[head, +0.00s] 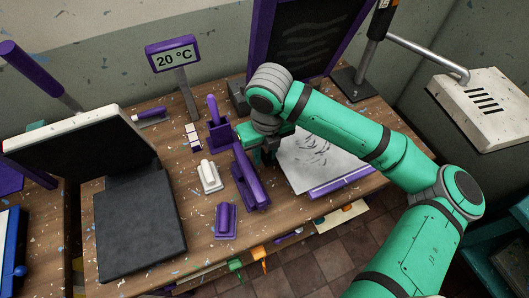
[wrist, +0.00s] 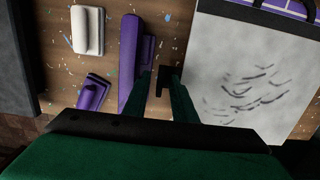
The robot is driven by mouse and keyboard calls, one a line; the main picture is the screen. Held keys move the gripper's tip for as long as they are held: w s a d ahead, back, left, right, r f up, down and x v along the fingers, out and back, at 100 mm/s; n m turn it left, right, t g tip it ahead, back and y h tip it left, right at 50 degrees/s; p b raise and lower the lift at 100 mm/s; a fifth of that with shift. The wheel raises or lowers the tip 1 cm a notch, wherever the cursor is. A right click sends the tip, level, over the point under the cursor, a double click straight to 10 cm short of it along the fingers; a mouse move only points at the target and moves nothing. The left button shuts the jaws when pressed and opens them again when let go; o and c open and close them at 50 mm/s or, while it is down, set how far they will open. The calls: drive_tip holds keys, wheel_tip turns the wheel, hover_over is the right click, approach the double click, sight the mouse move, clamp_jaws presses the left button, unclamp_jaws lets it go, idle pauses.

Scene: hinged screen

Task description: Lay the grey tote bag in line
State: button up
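The grey tote bag (head: 300,178) lies flat on the bench under the raised screen, with a dark wavy print. In the wrist view the bag (wrist: 220,60) is at the right, with black handles at its top edge. A purple board (head: 340,183) shows beyond one edge of it, and also at the wrist view's top right (wrist: 292,8). My gripper (wrist: 158,82) is just left of the bag, beside a long purple tool. In the head view my arm partly hides the bag.
The purple-framed screen (head: 305,38) stands raised behind the bag. Left of my gripper are the long purple tool (head: 248,178), a white block (head: 209,176) and a small purple block (head: 226,220). A black press (head: 135,225) stands farther left; a 20 °C display (head: 174,54) is behind.

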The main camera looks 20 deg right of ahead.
drive_tip(key=shift+w+r, duration=0.15)
drive_tip(key=shift+r, duration=0.7)
drive_tip(key=shift+d+r, duration=0.1)
drive_tip(key=shift+r, duration=0.65)
wheel_tip(320, 180, up, 2)
drive_tip(key=shift+r, duration=0.1)
drive_tip(key=shift+s+r, duration=0.2)
drive_tip(key=shift+r, duration=0.6)
drive_tip(key=shift+w, duration=0.1)
